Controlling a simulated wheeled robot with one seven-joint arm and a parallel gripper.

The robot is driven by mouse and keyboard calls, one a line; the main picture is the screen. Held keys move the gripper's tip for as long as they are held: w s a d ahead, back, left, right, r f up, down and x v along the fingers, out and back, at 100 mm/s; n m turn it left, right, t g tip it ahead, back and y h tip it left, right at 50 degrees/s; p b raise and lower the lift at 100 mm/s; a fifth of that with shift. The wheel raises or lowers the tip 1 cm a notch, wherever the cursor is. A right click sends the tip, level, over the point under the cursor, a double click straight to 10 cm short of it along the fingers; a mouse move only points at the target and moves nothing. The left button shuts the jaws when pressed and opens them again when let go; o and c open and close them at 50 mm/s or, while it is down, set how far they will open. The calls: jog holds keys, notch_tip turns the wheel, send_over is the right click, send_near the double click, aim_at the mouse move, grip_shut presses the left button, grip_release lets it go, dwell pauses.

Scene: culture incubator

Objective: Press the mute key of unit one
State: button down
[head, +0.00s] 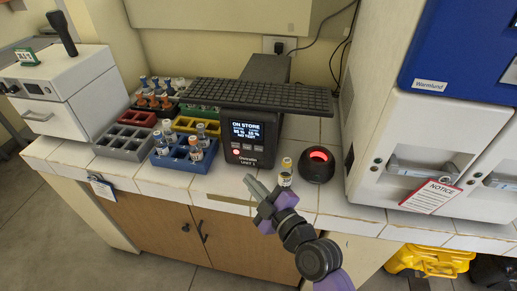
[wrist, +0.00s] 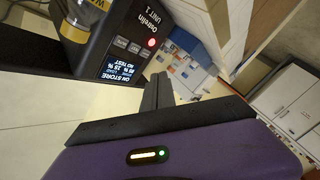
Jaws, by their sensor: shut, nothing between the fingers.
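Unit one (head: 249,157) is a black box marked "UNIT 1" on the white tiled counter. Its lit screen (head: 246,130) reads "ON STORE" and "NO TEST". A row of small grey keys (wrist: 127,46) lies beside the screen in the wrist view; their labels are too small to read, so I cannot tell which is mute. A red light (wrist: 152,43) glows near the keys. My gripper (head: 252,187) is shut and empty, in front of and below the unit's face, apart from it. Its fingers also show in the wrist view (wrist: 158,90).
A blue rack (head: 184,159) with vials is at left. A dark ribbed shelf (head: 262,96) overhangs the unit. A white cabinet (head: 425,150) stands at right.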

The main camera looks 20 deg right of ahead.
jog(key=shift+w+d+b, duration=0.45)
jog(key=shift+w+d, duration=0.4)
jog(key=shift+w, duration=0.3)
jog(key=shift+w+d+b, duration=0.45)
jog(key=shift+w+d, duration=0.4)
jog(key=shift+w, duration=0.3)
jog(key=shift+w+d+b, duration=0.45)
jog(key=shift+w+d, duration=0.4)
jog(key=shift+w, duration=0.3)
jog(key=shift+w+d+b, duration=0.45)
jog(key=shift+w+b, duration=0.15)
jog(key=shift+b, duration=0.4)
jog(key=shift+s+a, duration=0.5)
jog(key=shift+s, duration=0.15)
dwell(0.3)
jog(key=shift+s+a+p, duration=0.3)
jog(key=shift+s+a, duration=0.45)
jog(key=shift+s, duration=0.25)
jog(key=shift+s+a+p, duration=0.25)
jog(key=shift+s+a, duration=0.45)
jog(key=shift+s, duration=0.3)
